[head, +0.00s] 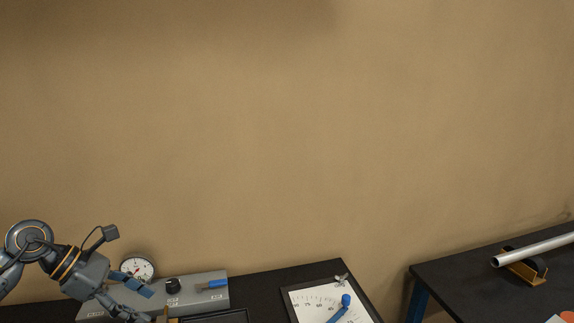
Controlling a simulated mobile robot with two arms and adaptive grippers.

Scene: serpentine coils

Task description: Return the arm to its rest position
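My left arm comes in from the lower left. My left gripper (146,305) is over the left part of the dark table, in front of a grey control box (205,296). Its two fingers stand apart, one with a blue part, and I see nothing held between them. The lower finger is partly cut off by the bottom edge of the view. My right gripper is not in view.
The box has a round dial gauge (137,268), a black knob (173,285) and a blue-handled lever (217,284). Right of it lies a framed scale board (313,301) with a blue pointer (345,301). A second table (450,281) at right holds a metal tube (535,248) on an orange-yellow support (523,272).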

